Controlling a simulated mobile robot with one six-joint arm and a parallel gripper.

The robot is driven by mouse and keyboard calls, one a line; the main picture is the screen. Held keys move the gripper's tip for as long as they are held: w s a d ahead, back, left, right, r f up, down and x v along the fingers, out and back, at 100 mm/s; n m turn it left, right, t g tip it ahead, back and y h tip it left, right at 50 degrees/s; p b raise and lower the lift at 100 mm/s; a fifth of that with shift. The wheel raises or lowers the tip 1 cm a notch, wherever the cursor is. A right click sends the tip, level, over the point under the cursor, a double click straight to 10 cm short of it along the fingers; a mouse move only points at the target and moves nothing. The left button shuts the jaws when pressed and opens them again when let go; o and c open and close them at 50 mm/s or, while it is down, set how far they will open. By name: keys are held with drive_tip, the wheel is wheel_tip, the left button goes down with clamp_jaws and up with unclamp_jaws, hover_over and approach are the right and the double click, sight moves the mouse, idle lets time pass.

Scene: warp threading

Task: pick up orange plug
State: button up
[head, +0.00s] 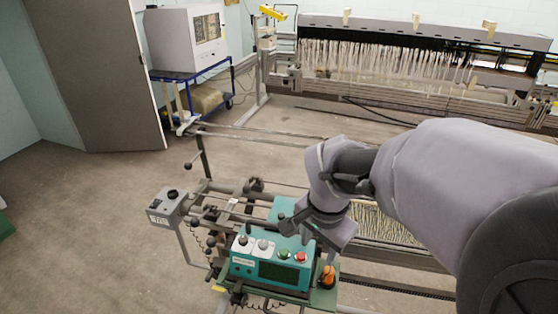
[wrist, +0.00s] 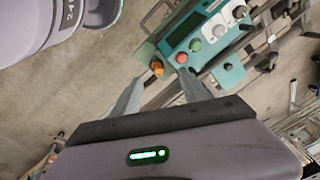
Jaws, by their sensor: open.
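The orange plug (head: 328,276) stands at the right end of the teal control box (head: 272,262), on the edge of a green plate. In the wrist view the plug (wrist: 157,68) shows just past my fingertips, roughly between them in the picture. My gripper (wrist: 161,76) is open and empty, and its two grey fingers are apart. In the head view my wrist is above the control box, up and left of the plug. The fingers are mostly hidden there. I cannot tell the exact gap between fingertips and plug.
The control box carries a red button (head: 300,257), a green button (head: 284,253) and grey knobs close to the plug. A grey switch box (head: 167,205) stands on the left. A loom (head: 390,65) and a blue cart (head: 195,85) are behind.

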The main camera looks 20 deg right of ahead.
drive_tip(key=w+d+f+m+g+p, duration=0.1)
drive_tip(key=w+d+f+m+p, duration=0.1)
drive_tip(key=w+d+f+m, duration=0.15)
drive_tip(key=b, duration=0.4)
approach(330, 269)
drive_tip(key=shift+n+g+h, duration=0.3)
drive_tip(key=shift+n+h, duration=0.05)
drive_tip(key=shift+h, duration=0.05)
drive_tip(key=f, duration=0.5)
drive_tip(key=shift+a+f, duration=0.15)
drive_tip(key=shift+a, duration=0.1)
drive_tip(key=f, duration=0.2)
drive_tip(key=d+f+b, duration=0.1)
drive_tip(key=w+f, duration=0.1)
drive_tip(key=f, duration=0.1)
drive_tip(key=shift+d+f+b, duration=0.15)
drive_tip(key=shift+f+b, duration=0.15)
drive_tip(key=shift+r, duration=0.15)
drive_tip(key=shift+c, duration=1.3)
clamp_jaws()
